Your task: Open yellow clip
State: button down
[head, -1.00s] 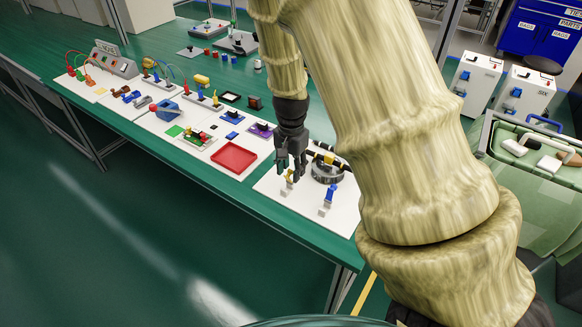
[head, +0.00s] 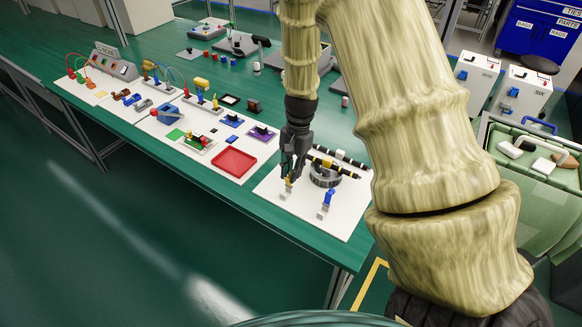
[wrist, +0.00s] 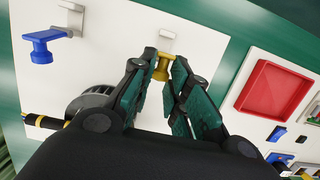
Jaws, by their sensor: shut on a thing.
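The yellow clip (wrist: 161,67) shows in the wrist view at the top middle, on a light grey bracket (wrist: 166,42) on the white board (wrist: 230,50). My gripper (wrist: 162,78) is shut on the yellow clip, with a fingertip on each side of it. In the head view my gripper (head: 290,176) points down over the left part of the board and mostly hides the yellow clip (head: 288,186). A blue clip (head: 327,197) on its own bracket stands to the right; it also shows in the wrist view (wrist: 40,47).
A round grey part (head: 325,176) and dark rods with yellow bands (head: 340,163) lie behind the clips. A red tray (head: 234,162) is to the left. More boards with small coloured parts stretch further left. The board's front strip is clear.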

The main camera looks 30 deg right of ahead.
jog(key=shift+w+d+f+g+y+p, duration=0.2)
jog(key=shift+d+g+y+p, duration=0.3)
jog(key=shift+y+p, duration=0.6)
jog(key=c, duration=1.4)
grip_release()
jog(key=shift+d+r, duration=0.1)
jog(key=shift+r, duration=0.05)
jog(key=v, duration=1.1)
jog(key=shift+w+d+r, duration=0.1)
jog(key=shift+d+r, duration=0.05)
jog(key=shift+r, duration=0.25)
